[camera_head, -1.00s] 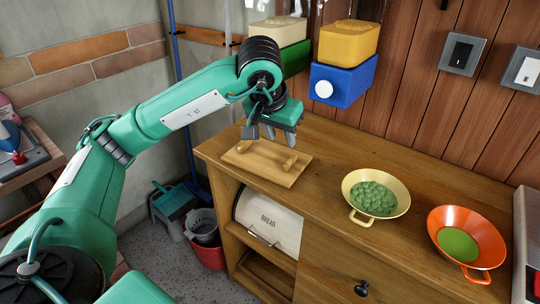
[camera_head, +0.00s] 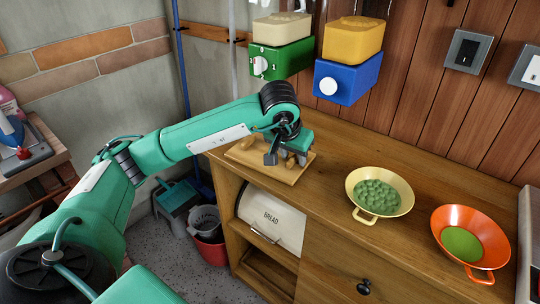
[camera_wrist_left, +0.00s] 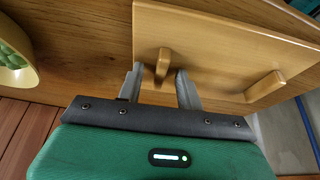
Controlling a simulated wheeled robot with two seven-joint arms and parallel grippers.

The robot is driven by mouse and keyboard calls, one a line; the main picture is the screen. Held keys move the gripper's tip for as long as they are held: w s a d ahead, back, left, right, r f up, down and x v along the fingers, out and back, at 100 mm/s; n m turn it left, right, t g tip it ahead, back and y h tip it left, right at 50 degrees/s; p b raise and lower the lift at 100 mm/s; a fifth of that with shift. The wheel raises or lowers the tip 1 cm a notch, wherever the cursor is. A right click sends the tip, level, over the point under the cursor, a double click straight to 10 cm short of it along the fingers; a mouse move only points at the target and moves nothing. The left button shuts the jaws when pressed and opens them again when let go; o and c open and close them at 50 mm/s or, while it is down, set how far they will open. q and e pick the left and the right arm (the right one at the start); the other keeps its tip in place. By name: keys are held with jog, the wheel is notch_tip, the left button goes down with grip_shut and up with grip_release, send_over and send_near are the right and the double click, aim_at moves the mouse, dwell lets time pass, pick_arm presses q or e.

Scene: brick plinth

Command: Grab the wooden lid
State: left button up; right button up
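The wooden lid (camera_head: 262,170) is a light rectangular board with two raised handles, lying flat on the left part of the wooden counter. My left gripper (camera_head: 287,158) is down over its right-hand handle. In the left wrist view the lid (camera_wrist_left: 220,45) fills the upper right, and the fingers of my left gripper (camera_wrist_left: 160,82) stand apart on either side of the near handle (camera_wrist_left: 163,65), with small gaps showing. The other handle (camera_wrist_left: 265,86) is free, to the right. My right gripper is in neither view.
A cream colander of green peas (camera_head: 352,192) and an orange pan (camera_head: 440,222) stand to the right on the counter (camera_head: 330,215). A green box (camera_head: 285,63) and a blue box (camera_head: 350,80) hang on the wall behind. A bread bin (camera_head: 272,220) sits below.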

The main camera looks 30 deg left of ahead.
pick_arm(q)
grip_shut()
jog(key=shift+r, duration=0.1)
